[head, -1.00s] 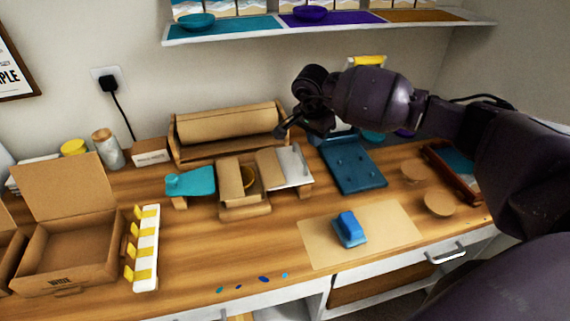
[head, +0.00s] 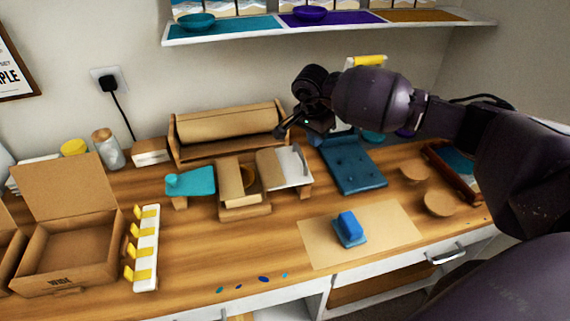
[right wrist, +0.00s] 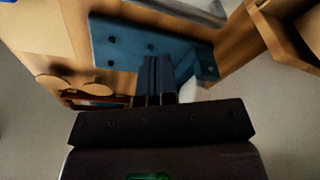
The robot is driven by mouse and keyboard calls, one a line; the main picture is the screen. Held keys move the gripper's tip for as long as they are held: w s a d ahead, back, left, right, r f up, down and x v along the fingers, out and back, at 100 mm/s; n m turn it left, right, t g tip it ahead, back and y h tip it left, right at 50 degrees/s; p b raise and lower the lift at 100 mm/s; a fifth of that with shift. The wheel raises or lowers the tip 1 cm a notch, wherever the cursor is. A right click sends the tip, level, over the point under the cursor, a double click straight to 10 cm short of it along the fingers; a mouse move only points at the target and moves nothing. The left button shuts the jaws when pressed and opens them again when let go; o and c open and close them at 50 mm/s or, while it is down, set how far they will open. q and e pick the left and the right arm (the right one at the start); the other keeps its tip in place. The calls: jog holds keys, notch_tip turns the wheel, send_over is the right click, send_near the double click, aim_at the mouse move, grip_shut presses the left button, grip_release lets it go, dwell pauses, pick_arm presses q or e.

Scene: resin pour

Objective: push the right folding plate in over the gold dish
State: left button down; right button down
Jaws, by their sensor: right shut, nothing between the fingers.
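The gold dish (head: 249,178) sits in the wooden stand (head: 245,211) at the middle of the bench, partly hidden by a tan panel (head: 230,182). The right folding plate (head: 285,168), pale with a grey upright edge, lies out to the right of the dish. The dish shows from above between the panels. My right gripper (head: 282,131) is shut and empty, above and behind the plate, apart from it. Its closed fingers (right wrist: 156,80) show in the right wrist view over a blue board. My left gripper is not in view.
A teal plate (head: 190,182) is on the stand's left. A cardboard roll holder (head: 228,128) stands behind. The blue board (head: 353,165) lies to the right, and a blue block (head: 349,227) sits on a tan mat (head: 390,225) in front. Bare bench lies in front of the stand.

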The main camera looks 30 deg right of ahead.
aim_at(287, 164)
dwell(0.3)
